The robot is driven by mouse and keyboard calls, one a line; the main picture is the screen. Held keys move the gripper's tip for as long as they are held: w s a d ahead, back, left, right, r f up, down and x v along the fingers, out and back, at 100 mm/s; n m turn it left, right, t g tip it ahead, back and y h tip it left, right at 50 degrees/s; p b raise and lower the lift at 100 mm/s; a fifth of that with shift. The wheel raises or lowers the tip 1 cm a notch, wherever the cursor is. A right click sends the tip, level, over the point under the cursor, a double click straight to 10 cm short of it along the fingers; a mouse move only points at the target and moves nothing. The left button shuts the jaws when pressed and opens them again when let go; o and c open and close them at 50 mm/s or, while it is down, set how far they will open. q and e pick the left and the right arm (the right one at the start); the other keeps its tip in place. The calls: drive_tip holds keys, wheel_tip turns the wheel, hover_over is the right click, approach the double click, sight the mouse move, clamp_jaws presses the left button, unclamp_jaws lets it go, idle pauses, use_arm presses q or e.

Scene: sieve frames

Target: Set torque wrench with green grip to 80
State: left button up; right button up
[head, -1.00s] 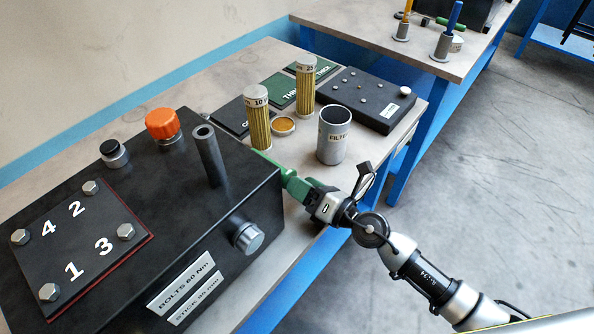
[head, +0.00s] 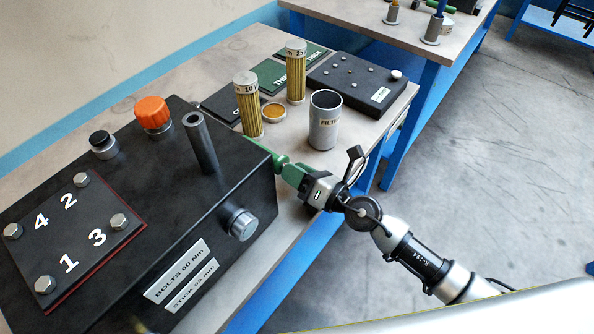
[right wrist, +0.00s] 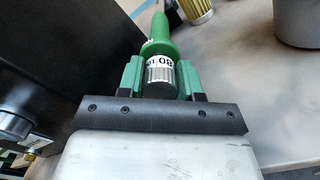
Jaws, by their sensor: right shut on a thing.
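The torque wrench with green grip (right wrist: 159,40) lies beside the black box, on or just above the table. In the right wrist view its green collar, a white scale ring (right wrist: 158,60) and a knurled grey end knob (right wrist: 159,76) face me. The figure 80 seems to show on the ring; the rest is too small to read. My right gripper (right wrist: 160,78) has its green fingers on both sides of the knob, shut on it. In the head view the right gripper (head: 290,170) hides most of the wrench. My left gripper is out of view.
A large black box (head: 235,175) with a numbered bolt plate (head: 65,235), orange knob (head: 153,113) and upright tube (head: 200,143) stands left. Two yellow filters (head: 248,107) and a grey FILTER can (head: 324,120) stand behind the gripper. A black bolt box (head: 360,82) is farther back.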

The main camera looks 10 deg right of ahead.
drive_tip(key=n, duration=0.5)
drive_tip(key=shift+r+n, duration=0.1)
drive_tip(key=shift+n, duration=0.2)
drive_tip(key=n, duration=0.5)
drive_tip(key=shift+n, duration=0.3)
drive_tip(key=o, duration=0.9)
drive_tip(key=shift+a, duration=0.1)
drive_tip(key=shift+s, duration=0.1)
drive_tip(key=b+v, duration=0.3)
drive_tip(key=v, duration=0.8)
drive_tip(key=shift+a, duration=0.1)
